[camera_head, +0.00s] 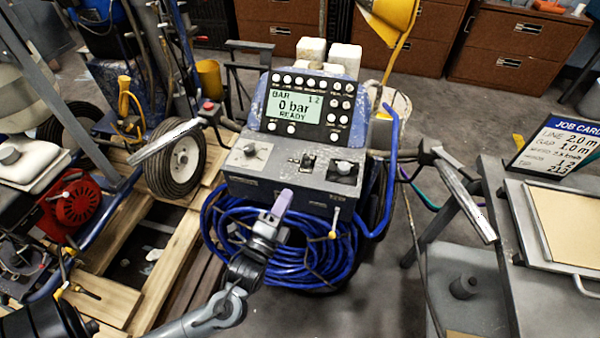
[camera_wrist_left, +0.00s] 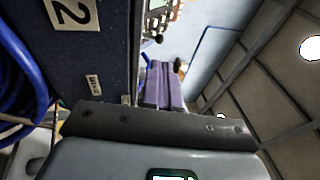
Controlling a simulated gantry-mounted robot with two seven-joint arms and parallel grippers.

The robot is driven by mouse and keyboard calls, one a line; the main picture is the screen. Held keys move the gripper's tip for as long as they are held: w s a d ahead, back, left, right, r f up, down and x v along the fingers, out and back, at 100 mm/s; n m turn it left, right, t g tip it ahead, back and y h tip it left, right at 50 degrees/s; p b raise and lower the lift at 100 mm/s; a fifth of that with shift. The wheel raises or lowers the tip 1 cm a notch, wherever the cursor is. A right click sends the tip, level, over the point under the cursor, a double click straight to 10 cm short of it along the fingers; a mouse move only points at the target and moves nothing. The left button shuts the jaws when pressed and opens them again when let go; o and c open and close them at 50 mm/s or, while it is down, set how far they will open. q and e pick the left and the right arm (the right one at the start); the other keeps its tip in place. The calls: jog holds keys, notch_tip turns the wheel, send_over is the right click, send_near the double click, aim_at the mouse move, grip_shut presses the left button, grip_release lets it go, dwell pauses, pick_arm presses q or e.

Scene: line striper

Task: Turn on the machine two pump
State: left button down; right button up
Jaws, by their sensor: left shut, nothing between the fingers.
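The line striper (camera_head: 292,200) stands in the middle of the head view, with a screen (camera_head: 293,107) reading "BAR", "0 bar" and "READY". Its lower panel carries a knob on a pale plate (camera_head: 248,152), a small toggle switch (camera_head: 306,161) and a black knob (camera_head: 344,168). My left gripper (camera_head: 284,196) is shut and empty in front of the panel's front face, below the toggle. In the left wrist view its purple fingers (camera_wrist_left: 164,86) are together, beside a dark panel (camera_wrist_left: 85,50) labelled "2". A dark ball-tipped lever (camera_wrist_left: 158,39) shows beyond the fingertips. My right gripper is out of view.
A coiled blue hose (camera_head: 225,225) hangs under the panel. Handlebars flank it: a left grip (camera_head: 165,140) and a right grip (camera_head: 467,200). Another machine with a red engine part (camera_head: 77,202) stands left on a wooden pallet (camera_head: 160,262). A job card (camera_head: 560,148) stands at right.

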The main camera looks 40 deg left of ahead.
aim_at(299, 181)
pick_arm(q)
jog(key=b+x, duration=0.3)
jog(key=x, duration=0.5)
jog(key=shift+f, duration=0.15)
jog(key=shift+w+a+r, duration=0.15)
jog(key=shift+w+r, duration=0.05)
jog(key=shift+w, duration=0.3)
